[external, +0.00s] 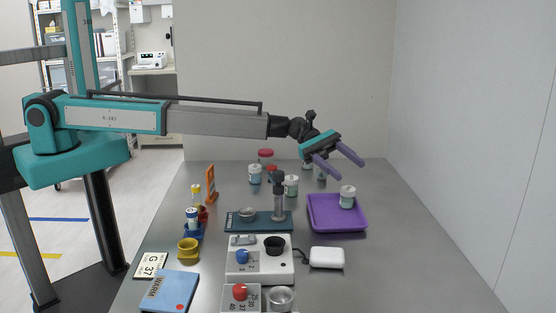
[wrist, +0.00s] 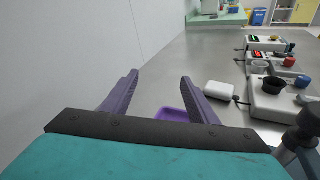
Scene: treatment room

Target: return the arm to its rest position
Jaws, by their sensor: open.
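My gripper (external: 337,160) is open and empty, with two purple fingers apart. It is held in the air above the table, at the end of my teal and grey arm, which stretches out to the right. In the wrist view my gripper (wrist: 158,82) shows bare table between its fingers. A purple tray (external: 325,222) lies on the table below it, with a white-capped jar (external: 347,197) standing in it.
The steel table (external: 420,265) carries a white device with a black cup (external: 274,246), a white box (external: 327,258), a dark stand (external: 258,221), several jars (external: 255,174), an orange holder (external: 210,184) and a blue box (external: 168,292). A wall (external: 470,120) rises at the right. The table's right side is clear.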

